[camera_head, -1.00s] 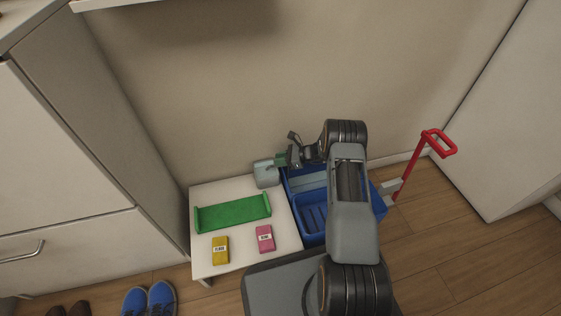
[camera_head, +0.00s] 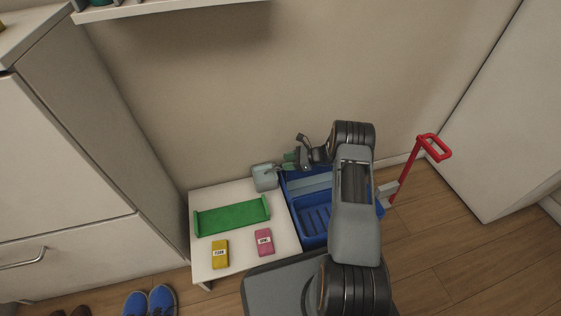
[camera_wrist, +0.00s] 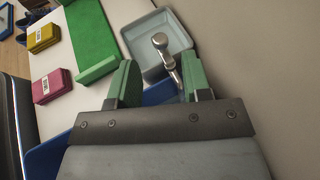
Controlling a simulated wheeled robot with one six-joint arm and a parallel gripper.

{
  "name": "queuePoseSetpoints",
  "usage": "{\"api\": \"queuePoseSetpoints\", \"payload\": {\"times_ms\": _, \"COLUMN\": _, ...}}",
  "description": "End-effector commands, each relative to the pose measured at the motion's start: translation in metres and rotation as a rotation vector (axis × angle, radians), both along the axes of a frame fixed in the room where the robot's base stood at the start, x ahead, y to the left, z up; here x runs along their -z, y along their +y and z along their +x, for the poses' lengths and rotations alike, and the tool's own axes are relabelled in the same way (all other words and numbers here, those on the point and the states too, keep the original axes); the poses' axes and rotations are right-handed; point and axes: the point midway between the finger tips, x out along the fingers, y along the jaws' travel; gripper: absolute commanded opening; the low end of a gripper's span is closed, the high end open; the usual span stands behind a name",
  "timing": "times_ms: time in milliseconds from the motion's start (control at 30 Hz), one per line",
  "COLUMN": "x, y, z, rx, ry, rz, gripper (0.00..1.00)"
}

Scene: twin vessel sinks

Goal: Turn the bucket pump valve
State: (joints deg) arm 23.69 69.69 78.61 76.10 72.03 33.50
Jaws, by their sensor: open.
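The bucket (camera_head: 264,178) is a small grey-blue square tub at the back right corner of the white table. It also shows in the wrist view (camera_wrist: 150,27), with a silver pump valve (camera_wrist: 161,42) rising from its near right side. The valve has a round knob on a slim stem. My gripper (camera_head: 286,160) is just right of the bucket in the head view. In the wrist view its green fingers (camera_wrist: 158,72) are spread, with the valve ahead of the gap and its stem nearer the right finger. The stem's lower end is partly hidden by that finger.
The white table (camera_head: 238,262) holds a green tray (camera_head: 232,216), a yellow box (camera_head: 220,254) and a pink box (camera_head: 264,242). The wall is close behind.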

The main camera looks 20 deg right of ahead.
Motion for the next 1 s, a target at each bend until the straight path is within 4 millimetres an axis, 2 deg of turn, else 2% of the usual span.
{"api": "queuePoseSetpoints", "payload": {"times_ms": 33, "x": -0.009, "y": -0.011, "z": -0.004, "rx": 0.003, "ry": 0.000, "rz": 0.000, "gripper": 0.45}}
{"api": "queuePoseSetpoints", "payload": {"times_ms": 200, "x": -0.021, "y": -0.040, "z": -0.015, "rx": 0.002, "ry": -0.001, "rz": 0.000, "gripper": 0.45}}
{"api": "queuePoseSetpoints", "payload": {"times_ms": 500, "x": -0.034, "y": -0.074, "z": -0.029, "rx": 0.000, "ry": 0.000, "rz": 0.000, "gripper": 0.45}}
{"api": "queuePoseSetpoints", "payload": {"times_ms": 700, "x": -0.037, "y": -0.081, "z": -0.032, "rx": -0.001, "ry": 0.000, "rz": 0.000, "gripper": 0.45}}
{"api": "queuePoseSetpoints", "payload": {"times_ms": 1000, "x": -0.037, "y": -0.082, "z": -0.033, "rx": -0.002, "ry": 0.001, "rz": 0.000, "gripper": 0.45}}
